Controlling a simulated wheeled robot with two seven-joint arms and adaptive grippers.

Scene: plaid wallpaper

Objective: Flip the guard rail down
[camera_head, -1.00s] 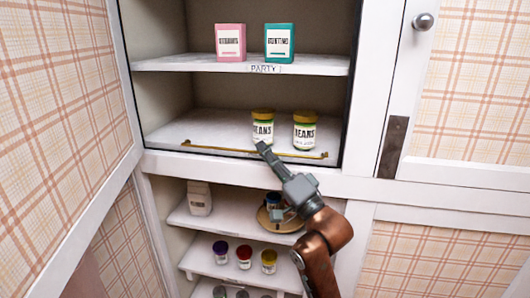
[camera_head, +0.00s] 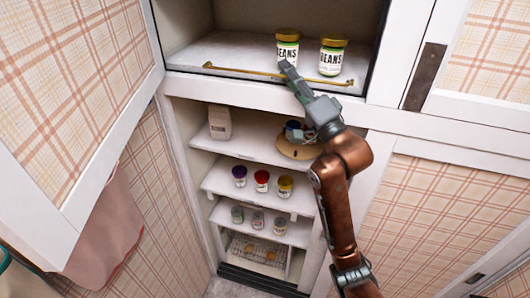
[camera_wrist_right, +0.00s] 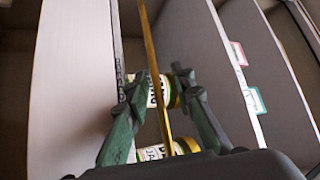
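The guard rail (camera_head: 240,71) is a thin gold bar along the front of the shelf holding two bean jars. In the right wrist view the rail (camera_wrist_right: 152,50) runs lengthwise down the picture. My right gripper (camera_head: 287,67) is at the middle of the rail, in front of the jars. Its fingers (camera_wrist_right: 157,84) are apart, one on each side of the rail, with gaps visible. I cannot tell whether either finger touches it. The left jar (camera_head: 287,48) and right jar (camera_head: 331,58) stand upright behind the rail. My left gripper is not in view.
Lower shelves hold a white container (camera_head: 220,123), a round tan board (camera_head: 290,150) and several small jars (camera_head: 262,181). A cabinet door (camera_head: 70,90) stands at the left. A pink cloth (camera_head: 103,235) hangs below it.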

